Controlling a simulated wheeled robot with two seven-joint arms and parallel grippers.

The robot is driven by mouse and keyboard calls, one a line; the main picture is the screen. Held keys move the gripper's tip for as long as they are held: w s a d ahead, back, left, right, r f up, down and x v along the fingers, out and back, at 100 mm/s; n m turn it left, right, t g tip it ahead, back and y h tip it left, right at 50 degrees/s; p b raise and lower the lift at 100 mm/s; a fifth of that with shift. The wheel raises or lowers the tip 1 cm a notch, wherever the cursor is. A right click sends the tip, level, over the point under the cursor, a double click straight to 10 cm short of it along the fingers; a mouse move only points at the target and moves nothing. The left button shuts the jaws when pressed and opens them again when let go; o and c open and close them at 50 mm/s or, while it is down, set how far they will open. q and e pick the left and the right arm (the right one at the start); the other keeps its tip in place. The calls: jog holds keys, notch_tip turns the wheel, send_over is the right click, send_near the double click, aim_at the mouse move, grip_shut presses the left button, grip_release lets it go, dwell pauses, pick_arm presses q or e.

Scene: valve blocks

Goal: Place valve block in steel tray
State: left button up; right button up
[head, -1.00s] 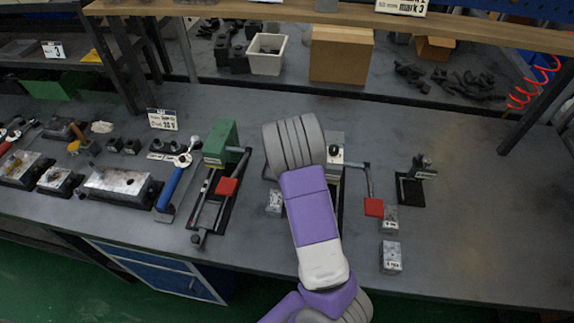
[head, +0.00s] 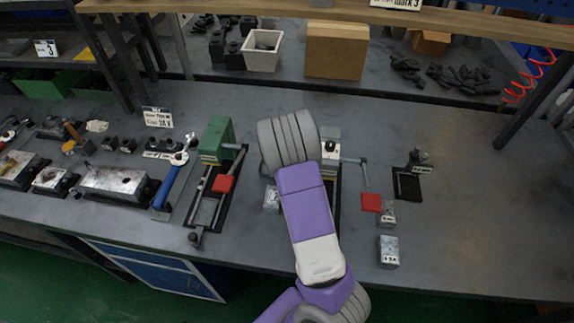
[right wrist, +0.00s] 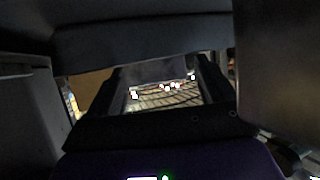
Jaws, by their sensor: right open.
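Small grey metal blocks with pale labels, which look like valve blocks, sit on the bench in the head view. One block (head: 389,251) is near the front edge, another block (head: 387,213) is just behind it, and a third block (head: 271,198) is left of my arm. I cannot pick out a steel tray for certain. My right arm's thick grey wrist covers the middle of the bench and hides its gripper in the head view. In the right wrist view my right gripper (right wrist: 155,90) is open, its dark view unclear. My left gripper is out of view.
A green vise (head: 216,140) with a red pad stands left of my arm. A red-padded clamp (head: 370,202) and a small black stand (head: 408,183) are to the right. Metal fixtures (head: 113,183) and tools crowd the left. The bench's right side is clear.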

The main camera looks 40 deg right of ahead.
jog(key=p+v, duration=0.1)
jog(key=v, duration=0.6)
jog(key=shift+s+a+r+p, duration=0.2)
jog(key=shift+s+r+p, duration=0.05)
jog(key=shift+p, duration=0.1)
jog(key=p+v, duration=0.3)
jog(key=p, duration=0.7)
jog(key=shift+s+a+r+p, duration=0.2)
jog(key=shift+s+a+p, duration=0.05)
jog(key=shift+s+p, duration=0.3)
